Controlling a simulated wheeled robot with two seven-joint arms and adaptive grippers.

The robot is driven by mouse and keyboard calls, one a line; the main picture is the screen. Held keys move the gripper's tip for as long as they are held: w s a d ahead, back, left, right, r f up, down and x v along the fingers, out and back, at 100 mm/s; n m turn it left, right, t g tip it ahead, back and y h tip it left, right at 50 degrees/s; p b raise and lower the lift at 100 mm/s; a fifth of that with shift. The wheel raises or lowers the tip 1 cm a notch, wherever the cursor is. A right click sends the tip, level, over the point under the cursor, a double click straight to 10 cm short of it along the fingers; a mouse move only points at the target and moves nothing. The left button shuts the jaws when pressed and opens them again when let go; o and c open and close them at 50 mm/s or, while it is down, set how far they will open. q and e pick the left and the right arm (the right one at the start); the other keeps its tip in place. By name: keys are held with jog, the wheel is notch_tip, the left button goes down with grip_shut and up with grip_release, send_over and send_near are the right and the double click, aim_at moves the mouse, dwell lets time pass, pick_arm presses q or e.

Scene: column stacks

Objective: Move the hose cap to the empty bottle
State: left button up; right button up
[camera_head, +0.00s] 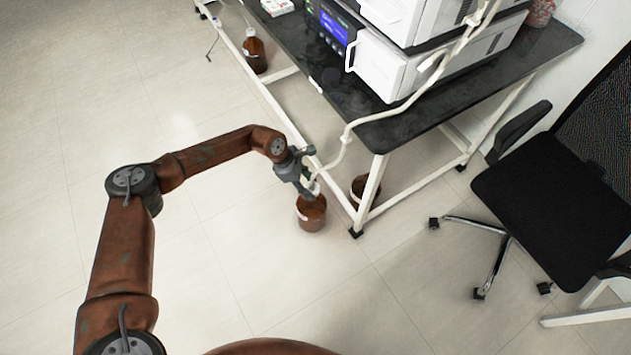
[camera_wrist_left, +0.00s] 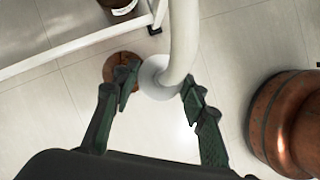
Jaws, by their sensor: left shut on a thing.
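My left gripper (camera_head: 306,181) is shut on the white hose cap (camera_head: 314,188), which is joined to a thick pale hose (camera_head: 342,150). In the left wrist view, the fingers (camera_wrist_left: 160,84) stand either side of the cap (camera_wrist_left: 153,73). A brown bottle (camera_head: 311,216) stands on the floor below the gripper; it shows partly behind the cap in the wrist view (camera_wrist_left: 112,66). Its neck is hidden, and I cannot tell whether the cap touches it. A second brown bottle (camera_head: 359,187) stands by the table leg, and its label shows in the wrist view (camera_wrist_left: 123,7).
The black-topped table (camera_head: 408,124) with white legs carries white instruments (camera_head: 378,65). Another brown bottle (camera_head: 255,54) with a white cap stands at its far end. A black office chair (camera_head: 550,190) is at the right. The floor left of the table is clear.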

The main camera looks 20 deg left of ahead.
pick_arm(q)
jog(key=w+a+f+n+b, duration=0.1)
jog(key=w+f, duration=0.1)
jog(key=f, duration=0.2)
jog(key=w+f+n+t+b, duration=0.1)
jog(key=w+f+n+b, duration=0.1)
jog(key=f, duration=0.2)
jog(key=w+a+f+n+b, duration=0.1)
jog(key=f+b, duration=0.1)
jog(key=f, duration=0.2)
jog(key=shift+w+a+f+n+t+y, duration=0.15)
jog(key=shift+w+a+n+t+y, duration=0.15)
jog(key=shift+w+n+y, duration=0.1)
jog(key=shift+w+a+f+n, duration=0.15)
jog(key=shift+w+f+n, duration=0.15)
jog(key=shift+f, duration=0.05)
jog(key=shift+f+b, duration=0.85)
jog(key=shift+f, duration=0.8)
pick_arm(e)
jog(key=shift+w+a+r+t+y, duration=0.2)
jog(key=shift+w+a+t, duration=0.35)
jog(key=shift+w, duration=0.2)
jog(key=shift+w+a+r+t+y, duration=0.15)
jog(key=shift+w+a+r+t, duration=0.05)
jog(key=shift+w+a+t, duration=0.4)
jog(key=shift+w+a+r+t+y, duration=0.2)
jog(key=shift+w+a+t, duration=0.3)
jog(key=shift+w, duration=0.35)
jog(key=shift+w+r, duration=0.15)
jog(key=shift+r, duration=0.15)
